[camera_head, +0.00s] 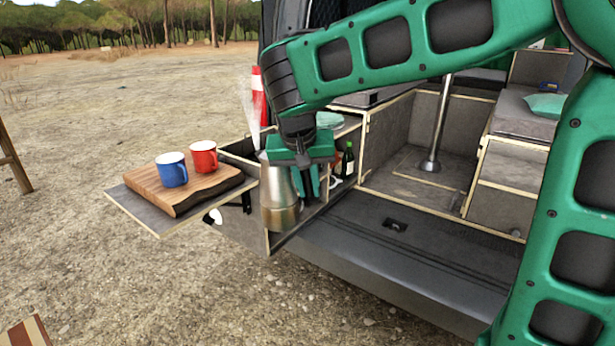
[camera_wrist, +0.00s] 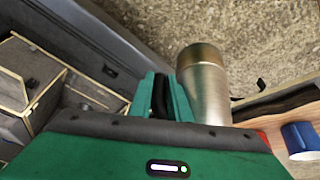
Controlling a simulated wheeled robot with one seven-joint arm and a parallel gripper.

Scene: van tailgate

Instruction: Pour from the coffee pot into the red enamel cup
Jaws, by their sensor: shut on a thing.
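The coffee pot (camera_head: 280,200) is silver metal, with steam or a pale plume above it. My gripper (camera_head: 306,178) is shut on its right side, at the handle, which the fingers mostly hide. The pot hangs about upright in front of the open van drawer. In the wrist view the pot (camera_wrist: 204,85) shows beside my gripper's fingers (camera_wrist: 168,95). The red enamel cup (camera_head: 204,157) stands upright on a wooden board, left of the pot and apart from it. Its inside cannot be made out.
A blue cup (camera_head: 172,169) stands just left of the red one. Both are on the wooden board (camera_head: 190,198) on a grey pull-out shelf (camera_head: 140,212). A green bottle (camera_head: 347,160) stands in the compartment right of my gripper. Open ground lies left of the shelf.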

